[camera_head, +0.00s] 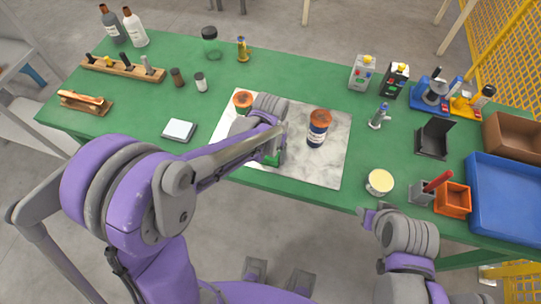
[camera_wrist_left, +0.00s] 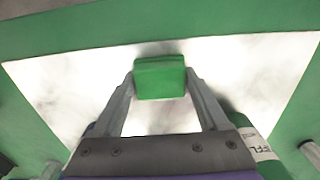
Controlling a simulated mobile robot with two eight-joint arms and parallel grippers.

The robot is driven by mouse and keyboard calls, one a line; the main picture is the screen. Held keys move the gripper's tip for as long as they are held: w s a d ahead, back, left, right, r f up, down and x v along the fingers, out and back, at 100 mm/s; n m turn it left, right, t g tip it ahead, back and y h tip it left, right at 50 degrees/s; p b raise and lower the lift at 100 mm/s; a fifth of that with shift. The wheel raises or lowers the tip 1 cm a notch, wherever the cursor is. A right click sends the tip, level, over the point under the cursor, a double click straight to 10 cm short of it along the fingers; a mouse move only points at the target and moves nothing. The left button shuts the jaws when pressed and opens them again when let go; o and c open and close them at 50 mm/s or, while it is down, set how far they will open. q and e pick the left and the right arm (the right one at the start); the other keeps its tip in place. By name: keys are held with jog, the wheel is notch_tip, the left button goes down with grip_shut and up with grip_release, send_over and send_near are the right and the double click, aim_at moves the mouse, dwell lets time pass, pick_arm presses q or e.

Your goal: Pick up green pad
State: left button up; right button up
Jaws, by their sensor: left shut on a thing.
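The green pad (camera_wrist_left: 160,78) is a small green block, held between the two fingers of my left gripper (camera_wrist_left: 160,85) in the left wrist view. A white marbled sheet lies below it. In the head view a small part of the green pad (camera_head: 272,159) shows under my left forearm, over the marbled sheet (camera_head: 325,168). My left arm hides most of the pad and the fingers there. My right gripper (camera_head: 371,213) is at the table's front edge, below a cream-topped round tin, and its finger gap is unclear.
On the sheet stand an orange-lidded dark bottle (camera_head: 318,128) right of my left wrist and another orange-lidded jar (camera_head: 243,99) partly behind it. A white square dish (camera_head: 179,130) lies left. A blue tray (camera_head: 505,195) and an orange bin (camera_head: 453,199) are at the right.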

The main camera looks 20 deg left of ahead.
pick_arm(q)
jog(key=shift+r, duration=0.1)
notch_tip(320, 180, up, 10)
jog(key=shift+f+p, duration=0.1)
jog(key=shift+p, duration=0.3)
jog(key=o, duration=0.6)
jog(key=c, duration=0.4)
jog(key=shift+c, duration=0.2)
